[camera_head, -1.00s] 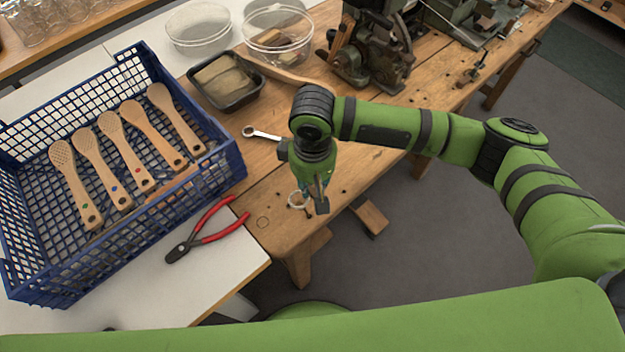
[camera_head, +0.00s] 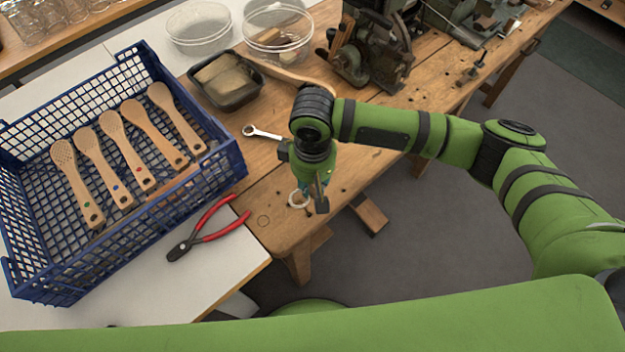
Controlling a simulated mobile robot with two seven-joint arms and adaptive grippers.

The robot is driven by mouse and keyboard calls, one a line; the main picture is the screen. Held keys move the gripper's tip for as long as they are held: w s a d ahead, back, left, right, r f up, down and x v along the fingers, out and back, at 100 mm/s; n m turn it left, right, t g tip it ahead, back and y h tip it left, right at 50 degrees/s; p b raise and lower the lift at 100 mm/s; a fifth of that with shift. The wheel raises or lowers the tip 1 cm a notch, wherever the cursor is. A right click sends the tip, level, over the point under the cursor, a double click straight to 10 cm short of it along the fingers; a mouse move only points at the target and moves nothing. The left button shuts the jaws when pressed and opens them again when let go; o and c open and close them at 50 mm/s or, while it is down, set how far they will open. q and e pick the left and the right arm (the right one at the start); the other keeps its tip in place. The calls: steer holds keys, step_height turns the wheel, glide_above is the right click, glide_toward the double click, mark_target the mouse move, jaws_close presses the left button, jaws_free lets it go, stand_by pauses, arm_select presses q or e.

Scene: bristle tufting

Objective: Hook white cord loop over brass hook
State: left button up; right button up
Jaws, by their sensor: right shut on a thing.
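My right gripper (camera_head: 316,203) points down above the front edge of the wooden bench, and its jaws are shut. A small pale ring, which looks like the white cord loop (camera_head: 298,199), shows right beside the fingertips on their left. The gripper appears shut on it, but the contact is too small and partly hidden to see clearly. I cannot make out the brass hook; it may be hidden by the gripper or too small to tell. My left gripper is not in view.
A blue crate (camera_head: 243,168) holds several wooden brush paddles. Red-handled pliers (camera_head: 206,232) lie on the white table. A wrench (camera_head: 262,132), a black tray (camera_head: 232,104) and clear bowls (camera_head: 278,50) stand behind. A green machine (camera_head: 375,55) stands at the back.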

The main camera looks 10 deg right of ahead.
steer(key=shift+f, duration=0.3)
steer(key=shift+f, duration=1.35)
steer(key=shift+s+f, duration=0.1)
steer(key=shift+f, duration=0.05)
